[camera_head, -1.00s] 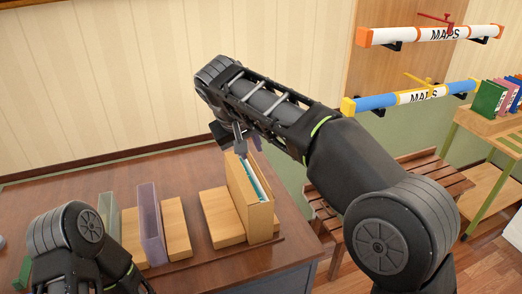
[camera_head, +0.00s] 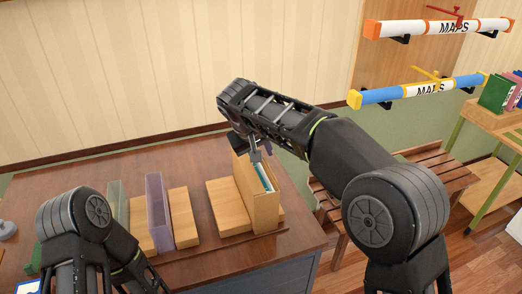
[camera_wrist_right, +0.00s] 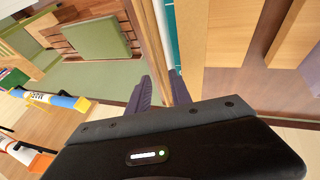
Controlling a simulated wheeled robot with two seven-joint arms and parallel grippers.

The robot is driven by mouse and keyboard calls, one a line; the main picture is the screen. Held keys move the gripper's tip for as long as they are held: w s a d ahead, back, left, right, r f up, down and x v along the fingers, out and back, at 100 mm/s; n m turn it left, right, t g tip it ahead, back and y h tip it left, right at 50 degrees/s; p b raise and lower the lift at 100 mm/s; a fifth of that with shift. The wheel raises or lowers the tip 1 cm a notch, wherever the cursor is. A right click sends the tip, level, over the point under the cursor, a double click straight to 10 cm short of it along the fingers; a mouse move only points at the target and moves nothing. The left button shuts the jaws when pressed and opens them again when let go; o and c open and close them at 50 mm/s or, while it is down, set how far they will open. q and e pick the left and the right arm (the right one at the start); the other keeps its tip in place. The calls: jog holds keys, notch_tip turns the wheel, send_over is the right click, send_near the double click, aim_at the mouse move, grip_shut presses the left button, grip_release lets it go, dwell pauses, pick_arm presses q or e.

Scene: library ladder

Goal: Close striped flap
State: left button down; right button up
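No striped flap can be made out in either view. My right gripper (camera_head: 256,158) is at the top of an upright wooden box or file holder (camera_head: 266,209) with teal and white contents. In the right wrist view, its two fingers (camera_wrist_right: 162,80) are apart, on either side of a thin wooden panel edge (camera_wrist_right: 154,35); contact with the panel is unclear. My left arm is at the lower left of the head view, and its fingertips are out of sight.
The brown table (camera_head: 205,165) also holds a purple upright divider (camera_head: 157,212), a green one (camera_head: 117,203) and wooden blocks (camera_head: 183,218). A slatted bench (camera_head: 430,165) stands to the right. Two map tubes (camera_head: 437,27) hang on the back wall.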

jog(key=shift+c, duration=0.3)
grip_shut()
dwell(1.1)
